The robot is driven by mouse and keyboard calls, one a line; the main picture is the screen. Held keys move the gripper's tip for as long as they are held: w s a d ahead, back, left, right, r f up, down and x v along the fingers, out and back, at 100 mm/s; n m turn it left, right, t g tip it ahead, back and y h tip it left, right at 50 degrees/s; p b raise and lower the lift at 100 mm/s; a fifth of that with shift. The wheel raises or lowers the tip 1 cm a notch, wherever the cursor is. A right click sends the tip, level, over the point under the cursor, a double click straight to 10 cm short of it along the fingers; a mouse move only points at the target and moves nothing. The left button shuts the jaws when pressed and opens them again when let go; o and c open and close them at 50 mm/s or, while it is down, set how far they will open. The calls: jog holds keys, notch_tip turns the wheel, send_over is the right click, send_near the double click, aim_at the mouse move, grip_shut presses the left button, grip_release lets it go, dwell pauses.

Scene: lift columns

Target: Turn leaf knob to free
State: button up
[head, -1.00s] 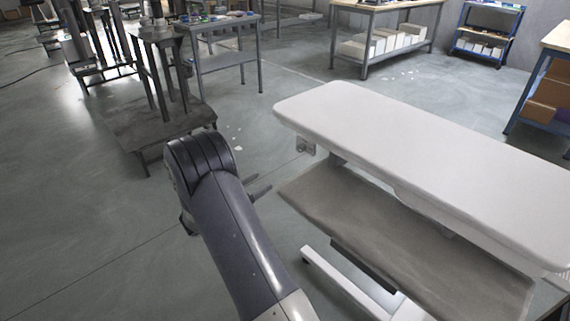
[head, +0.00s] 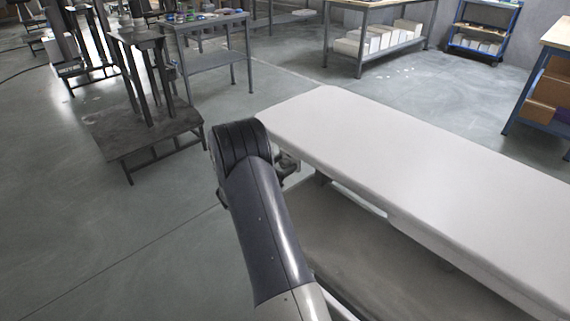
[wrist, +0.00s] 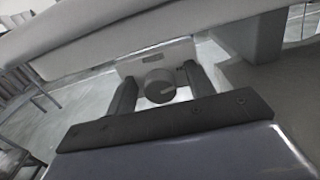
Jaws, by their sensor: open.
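The leaf knob (wrist: 158,90) is a dark round knob in the wrist view. It stands out from a pale plate (wrist: 180,54) under the edge of a white table (head: 400,150). My gripper (wrist: 160,76) is open. Its two dark fingers lie left and right of the knob in the picture, with a gap on each side. I cannot tell how far the fingertips reach along the knob. In the head view my gripper (head: 287,167) is at the table's near left end, mostly behind my arm, and the knob is hidden there.
A brown-grey panel (head: 370,255) lies below the white tabletop. A dark low stand (head: 145,135) with upright posts is at left. A workbench (head: 375,55) and a blue shelf cart (head: 485,30) stand at the back.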

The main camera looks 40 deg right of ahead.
jog(key=shift+c, duration=0.3)
jog(key=c, duration=0.9)
jog(key=shift+n, duration=0.3)
jog(key=n+p, duration=0.2)
jog(key=shift+r+n, duration=0.15)
jog(key=shift+n, duration=0.15)
jog(key=n+p, duration=0.2)
jog(key=n, duration=0.2)
jog(key=shift+n, duration=0.3)
jog(key=n+p, duration=0.2)
jog(key=n, duration=0.2)
jog(key=shift+p, duration=0.3)
jog(key=shift+n+p, duration=0.65)
jog(key=shift+n, duration=1.45)
jog(key=shift+f, duration=0.2)
